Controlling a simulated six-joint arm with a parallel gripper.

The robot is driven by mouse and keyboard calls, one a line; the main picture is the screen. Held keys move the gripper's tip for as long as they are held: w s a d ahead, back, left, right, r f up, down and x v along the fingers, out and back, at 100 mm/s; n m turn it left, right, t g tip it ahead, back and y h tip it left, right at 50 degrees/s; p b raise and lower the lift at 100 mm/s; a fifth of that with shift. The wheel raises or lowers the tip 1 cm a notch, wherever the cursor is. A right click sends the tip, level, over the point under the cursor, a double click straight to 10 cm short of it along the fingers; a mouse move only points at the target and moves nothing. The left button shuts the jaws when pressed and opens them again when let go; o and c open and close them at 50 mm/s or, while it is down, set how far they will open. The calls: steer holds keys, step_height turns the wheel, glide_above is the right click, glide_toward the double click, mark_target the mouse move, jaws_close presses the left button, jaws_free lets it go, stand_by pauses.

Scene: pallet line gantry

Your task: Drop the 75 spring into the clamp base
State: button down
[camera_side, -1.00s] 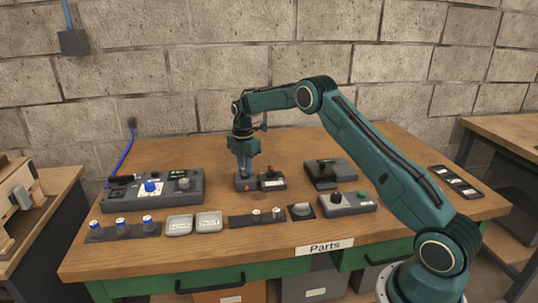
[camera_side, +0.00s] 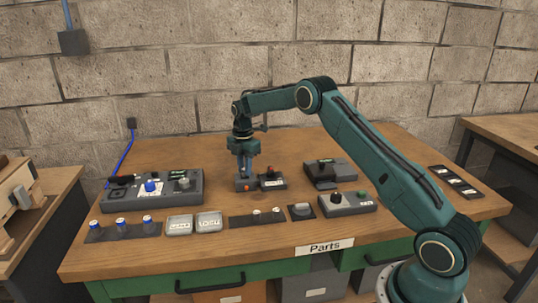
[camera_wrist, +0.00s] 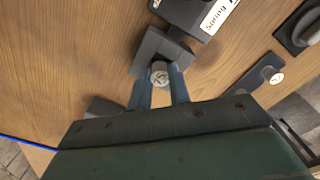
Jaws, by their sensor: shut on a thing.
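My gripper (camera_side: 247,174) points down over a small grey block (camera_side: 245,185) with an orange spot on its front, which I take for the clamp base. In the wrist view, my two blue fingers (camera_wrist: 160,85) are shut on a small pale, round-topped piece (camera_wrist: 160,72), which I take for the 75 spring; its number cannot be read. The grey block (camera_wrist: 163,46) shows just beyond the fingertips. The fingers hide part of it, and I cannot tell whether the piece touches it or is inside it.
A dark labelled box (camera_side: 271,181) stands close to the right of the block. A grey control panel (camera_side: 158,188) is at the left. A dark strip with pale-topped pieces (camera_side: 243,221) and two labelled trays (camera_side: 180,225) lie in front.

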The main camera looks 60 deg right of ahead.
steer(key=shift+f, duration=0.6)
stand_by(0.6)
steer(key=c, duration=0.7)
jaws_free()
steer(key=shift+c, duration=0.2)
steer(key=shift+r, duration=0.1)
steer(key=shift+r, duration=3.4)
